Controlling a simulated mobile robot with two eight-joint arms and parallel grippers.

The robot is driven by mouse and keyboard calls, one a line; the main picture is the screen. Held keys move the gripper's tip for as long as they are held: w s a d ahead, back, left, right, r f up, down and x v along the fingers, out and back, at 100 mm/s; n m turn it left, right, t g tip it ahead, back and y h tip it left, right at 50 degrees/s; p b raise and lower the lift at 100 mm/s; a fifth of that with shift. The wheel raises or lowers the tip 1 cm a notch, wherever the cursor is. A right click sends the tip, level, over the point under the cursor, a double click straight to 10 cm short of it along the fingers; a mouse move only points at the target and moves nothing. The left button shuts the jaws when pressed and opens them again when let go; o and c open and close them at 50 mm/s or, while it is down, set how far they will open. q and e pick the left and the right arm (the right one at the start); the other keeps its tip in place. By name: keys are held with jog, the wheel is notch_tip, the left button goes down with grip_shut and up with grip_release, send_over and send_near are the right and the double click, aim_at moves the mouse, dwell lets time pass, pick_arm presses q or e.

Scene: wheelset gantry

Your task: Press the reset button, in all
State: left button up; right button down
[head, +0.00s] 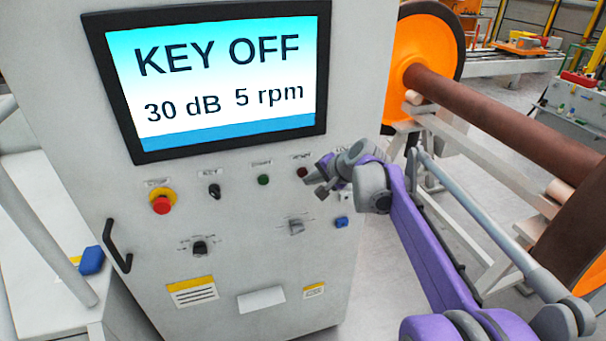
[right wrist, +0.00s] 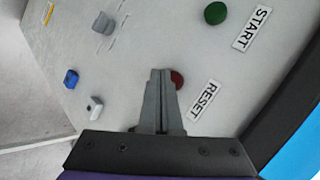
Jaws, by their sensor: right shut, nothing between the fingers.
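The reset button is a small dark red round button (right wrist: 177,79) beside the "RESET" label (right wrist: 203,101) in the right wrist view. It also shows on the grey control cabinet in the head view (head: 302,172). My right gripper (right wrist: 160,72) is shut and empty, with its fingertips right at the button's edge and covering part of it. I cannot tell whether they touch it. In the head view the right gripper (head: 316,184) is at the cabinet front, just below and right of the button. My left gripper is not in view.
A green start button (head: 263,180), black knobs (head: 200,247), a red emergency stop (head: 162,204) and a blue part (head: 341,222) are on the cabinet face. The screen (head: 220,75) above reads "KEY OFF, 30 dB 5 rpm". A wheelset with an orange wheel (head: 425,50) stands right of the cabinet.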

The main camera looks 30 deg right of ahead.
jog(key=s, duration=0.2)
jog(key=s+a, duration=0.1)
jog(key=s, duration=0.1)
jog(key=shift+s+a, duration=0.2)
jog(key=shift+s, duration=0.2)
dwell(0.8)
jog(key=s+a+f+n+g, duration=0.1)
jog(key=s+a+f+n, duration=0.35)
jog(key=a, duration=0.35)
jog(key=s+a+f+n+g, duration=0.2)
jog(key=s+a+f+n, duration=0.1)
jog(key=s+a, duration=0.3)
jog(key=s+a+f+n+g+h, duration=0.1)
jog(key=s+a+f+n, duration=0.5)
jog(key=s, duration=0.4)
notch_tip(320, 180, down, 2)
jog(key=shift+a+f+n, duration=0.2)
jog(key=shift+a+n, duration=0.15)
jog(key=shift+a, duration=0.35)
jog(key=c, duration=1.5)
grip_release()
jog(key=shift+c, duration=0.2)
